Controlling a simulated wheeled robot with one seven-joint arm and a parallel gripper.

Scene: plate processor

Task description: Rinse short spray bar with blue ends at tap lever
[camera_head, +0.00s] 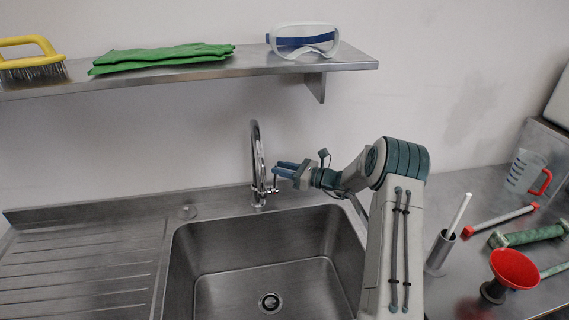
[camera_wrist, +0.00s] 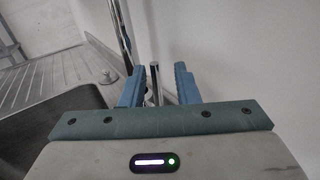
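The chrome tap (camera_head: 257,160) stands behind the sink, and its upright lever (camera_head: 274,183) is on its right side. My gripper (camera_head: 277,169) is at the lever, with its blue fingers pointing left toward the tap. In the wrist view the fingers (camera_wrist: 158,75) are apart, and the lever (camera_wrist: 154,84) shows in the gap between them; I cannot tell whether either finger touches it. The tap column (camera_wrist: 121,35) is beyond the left finger. No spray bar with blue ends shows in either view.
The sink basin (camera_head: 207,258) looks empty, with a ribbed drainboard (camera_head: 80,265) at left. At right are a white bar with red ends (camera_head: 500,220), a green bar (camera_head: 527,235), a red funnel (camera_head: 514,268), a metal holder (camera_head: 439,254) and a jug (camera_head: 523,172). A shelf (camera_head: 346,62) hangs above.

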